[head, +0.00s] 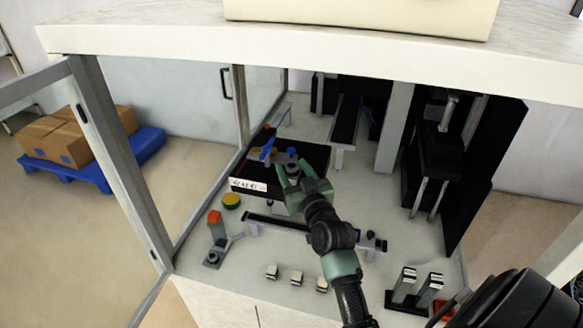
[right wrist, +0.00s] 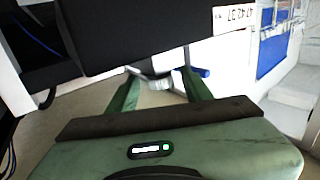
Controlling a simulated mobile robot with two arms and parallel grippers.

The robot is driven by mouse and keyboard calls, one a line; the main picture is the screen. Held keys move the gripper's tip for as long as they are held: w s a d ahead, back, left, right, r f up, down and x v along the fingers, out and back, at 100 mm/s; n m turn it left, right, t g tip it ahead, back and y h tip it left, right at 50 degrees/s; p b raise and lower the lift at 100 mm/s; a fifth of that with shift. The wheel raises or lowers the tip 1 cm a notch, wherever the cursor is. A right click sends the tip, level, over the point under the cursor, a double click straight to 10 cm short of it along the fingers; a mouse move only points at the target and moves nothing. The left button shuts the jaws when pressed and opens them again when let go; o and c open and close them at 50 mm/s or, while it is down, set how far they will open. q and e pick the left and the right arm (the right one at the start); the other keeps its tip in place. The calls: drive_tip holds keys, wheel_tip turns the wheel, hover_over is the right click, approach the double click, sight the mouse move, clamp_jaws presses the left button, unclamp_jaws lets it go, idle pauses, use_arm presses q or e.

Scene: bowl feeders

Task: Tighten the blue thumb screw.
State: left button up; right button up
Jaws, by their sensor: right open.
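Two blue parts show on the black unit (head: 312,158) in the head view. One is a long blue piece (head: 267,149) on the left, the other a small round blue knob (head: 292,151). I cannot tell for sure which is the thumb screw. My right gripper (head: 291,167) is open, its green fingers pointing at the round knob from the near side. In the right wrist view, a grey metal part (right wrist: 155,82) lies between the spread fingers, and a blue end (right wrist: 203,72) shows just beyond one finger. Contact cannot be made out. My left gripper is out of view.
A white number label (head: 248,185) is on the unit's front. A yellow button (head: 231,200), an orange-topped post (head: 215,220) and several small blocks (head: 297,278) stand nearer. A rail (head: 275,222) runs beneath my right arm. The cabinet's top edge (head: 300,47) is overhead.

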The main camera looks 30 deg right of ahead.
drive_tip(key=b+v, duration=0.1)
drive_tip(key=v, duration=0.5)
drive_tip(key=shift+s, duration=0.2)
